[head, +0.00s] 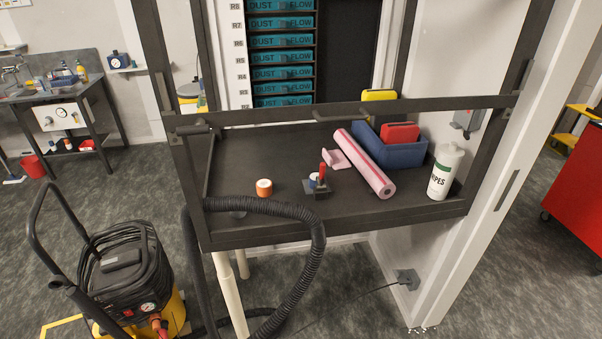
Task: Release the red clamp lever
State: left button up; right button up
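The red clamp lever (322,172) stands roughly upright on a small dark clamp base (314,192). The clamp sits on the dark bench top (250,155), near its front middle. A small pale and blue round part shows beside the lever at the clamp. It is too small to tell whether the clamp is pressing on it. Neither of my grippers shows in the head view.
An orange roll with a white top (264,188) stands left of the clamp. A pink-and-white roll (363,165), a blue bin (400,153) and a wipes bottle (445,172) are to the right. A dark rail (420,104) crosses above the bench. A black hose (320,250) loops in front.

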aim_at(321, 186)
jog(key=u, duration=0.95)
jog(key=i, duration=0.65)
jog(key=z, duration=0.8)
